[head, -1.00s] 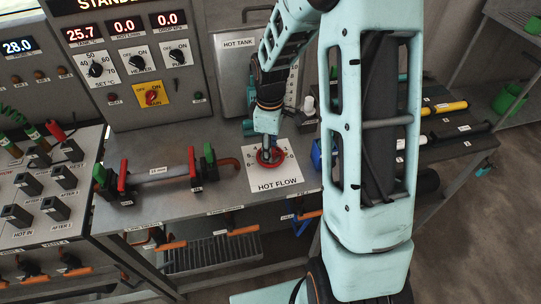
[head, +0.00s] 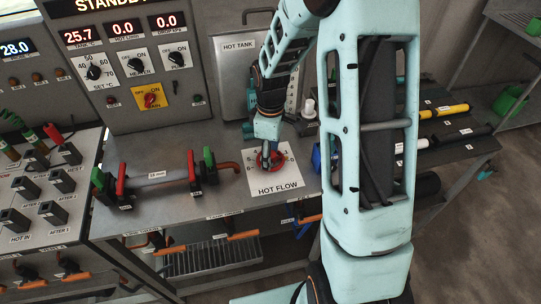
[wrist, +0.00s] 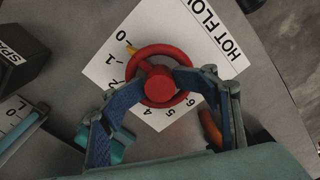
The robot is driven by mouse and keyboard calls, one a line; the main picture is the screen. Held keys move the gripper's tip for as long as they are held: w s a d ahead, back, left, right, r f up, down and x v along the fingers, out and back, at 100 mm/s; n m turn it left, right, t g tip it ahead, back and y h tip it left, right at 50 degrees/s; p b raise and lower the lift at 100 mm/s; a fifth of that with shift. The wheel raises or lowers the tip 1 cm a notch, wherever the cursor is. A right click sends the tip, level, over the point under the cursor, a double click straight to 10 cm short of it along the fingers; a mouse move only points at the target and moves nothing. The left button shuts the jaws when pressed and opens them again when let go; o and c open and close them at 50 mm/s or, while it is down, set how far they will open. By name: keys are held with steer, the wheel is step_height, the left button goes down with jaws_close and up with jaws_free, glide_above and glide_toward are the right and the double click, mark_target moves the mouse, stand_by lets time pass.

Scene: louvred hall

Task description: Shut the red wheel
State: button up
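The red wheel (head: 271,161) lies on a white card marked HOT FLOW, on the bench top. In the wrist view the wheel (wrist: 160,76) has a round red hub and a yellow pointer (wrist: 131,49) by the scale, between 0 and 1 and nearer 0. My gripper (wrist: 162,80) is over the wheel from above, one blue fingertip on each side of the hub. The fingertips look closed in on the hub, and they cover parts of the rim. In the head view my gripper (head: 265,153) partly hides the wheel.
Left of the card, a pipe section (head: 158,177) sits between red and green handles. A hot tank (head: 237,80) stands behind the wheel. A dark block (wrist: 22,55) and a teal part (wrist: 105,148) are near the gripper in the wrist view.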

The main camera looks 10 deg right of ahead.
steer(key=shift+s, duration=0.15)
step_height(320, 180, up, 7)
steer(key=p, duration=0.5)
steer(key=shift+r, duration=0.15)
step_height(320, 180, up, 12)
stand_by(0.6)
